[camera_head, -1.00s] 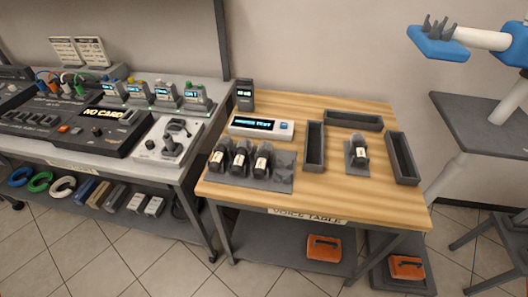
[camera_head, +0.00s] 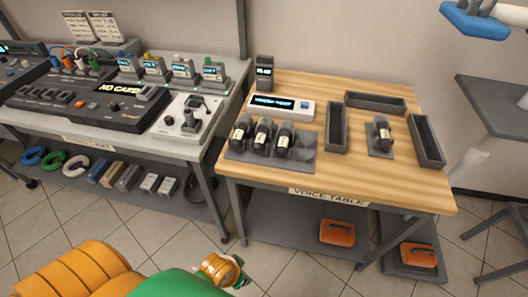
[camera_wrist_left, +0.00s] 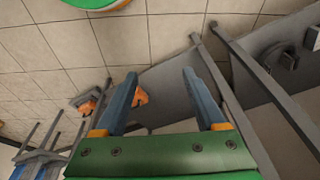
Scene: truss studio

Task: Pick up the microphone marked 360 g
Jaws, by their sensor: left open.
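Three dark microphones with white labels stand in a row in a grey holder (camera_head: 306,158) on the wooden table: a left one (camera_head: 240,131), a middle one (camera_head: 262,135) and a right one (camera_head: 284,139). A fourth microphone (camera_head: 382,133) stands on a small grey pad further right. The label writing is too small to read, so I cannot tell which is marked 360 g. My left gripper (camera_wrist_left: 158,92) is open and empty in the left wrist view, over the floor and low table frame. In the head view my left arm shows at the bottom, its fingers not visible. My right gripper is out of view.
Grey open trays stand on the wooden table (camera_head: 340,178), at the left (camera_head: 336,127), back (camera_head: 375,103) and right (camera_head: 425,140) of the lone microphone. A display box (camera_head: 282,107) lies behind the row. A console bench (camera_head: 85,133) stands left. Orange cases (camera_head: 337,232) sit below.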

